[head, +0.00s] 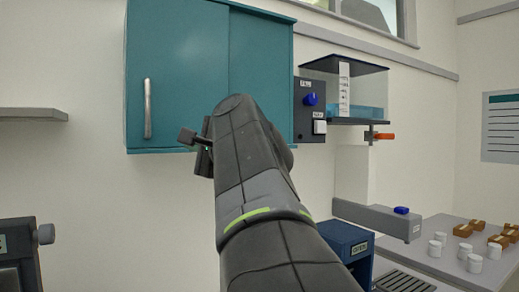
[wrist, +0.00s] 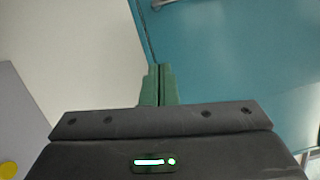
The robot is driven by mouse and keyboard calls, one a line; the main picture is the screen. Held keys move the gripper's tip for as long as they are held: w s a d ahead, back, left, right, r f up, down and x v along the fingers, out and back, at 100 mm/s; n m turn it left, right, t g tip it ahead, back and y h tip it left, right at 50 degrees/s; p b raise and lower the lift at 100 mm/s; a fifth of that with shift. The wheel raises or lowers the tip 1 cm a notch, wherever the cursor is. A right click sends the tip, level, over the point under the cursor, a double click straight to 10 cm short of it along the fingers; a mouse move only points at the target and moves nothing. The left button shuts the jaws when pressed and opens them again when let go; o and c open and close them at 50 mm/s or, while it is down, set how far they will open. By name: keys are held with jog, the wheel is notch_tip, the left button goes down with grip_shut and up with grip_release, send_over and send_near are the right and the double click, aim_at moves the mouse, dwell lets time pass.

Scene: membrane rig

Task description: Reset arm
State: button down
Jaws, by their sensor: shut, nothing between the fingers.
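My arm (head: 255,190) rises from the bottom middle of the head view and stands in front of the teal wall cabinet (head: 180,65). My gripper (wrist: 159,72) shows in the wrist view as two green fingers pressed together, with nothing between them. In the head view the fingers are hidden or cannot be made out behind the arm. The cabinet also fills the right of the wrist view (wrist: 235,70), beyond the fingertips. Its doors look closed, with a vertical metal handle (head: 147,108) on the left door.
Right of the cabinet are a dark control box (head: 310,110) with a blue knob and a clear tank (head: 368,85) of blue liquid. An orange-handled valve (head: 384,136) sits below. White jars (head: 474,263) and brown blocks stand on the right bench (head: 450,262). A grey shelf (head: 30,114) is at left.

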jog(key=shift+d, duration=0.25)
jog(key=shift+a, duration=0.1)
